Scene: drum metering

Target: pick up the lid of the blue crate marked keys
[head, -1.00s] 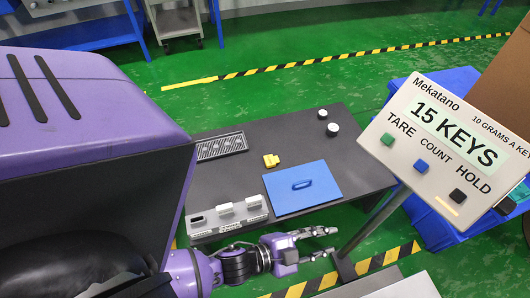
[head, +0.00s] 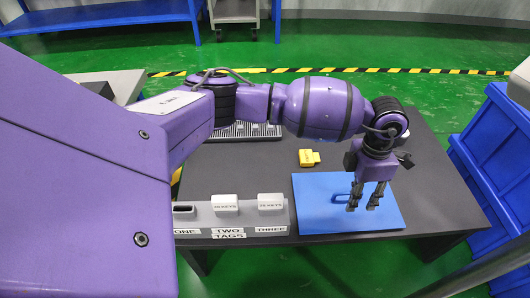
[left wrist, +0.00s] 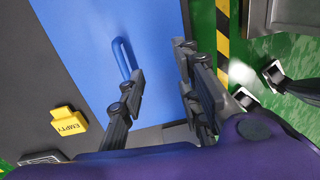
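The flat blue lid (head: 315,218) lies at the front of the dark table, with no keys marking legible on it. Its raised blue handle shows in the left wrist view (left wrist: 121,55); in the head view it is partly behind my fingers. My left gripper (head: 363,207) points down over the right part of the lid, fingers apart with nothing between them. In the left wrist view the open fingers (left wrist: 162,75) are beside the handle, right of and below it, not around it. I cannot tell their exact height.
A yellow tag (head: 308,158) marked EMPTY lies behind the lid. A grey holder (head: 205,219) with labelled slots stands left of it. A slotted tray (head: 258,131) is partly behind my arm. Blue bins (head: 500,140) stand on the floor at right. The table (head: 435,190) is bare right of the lid.

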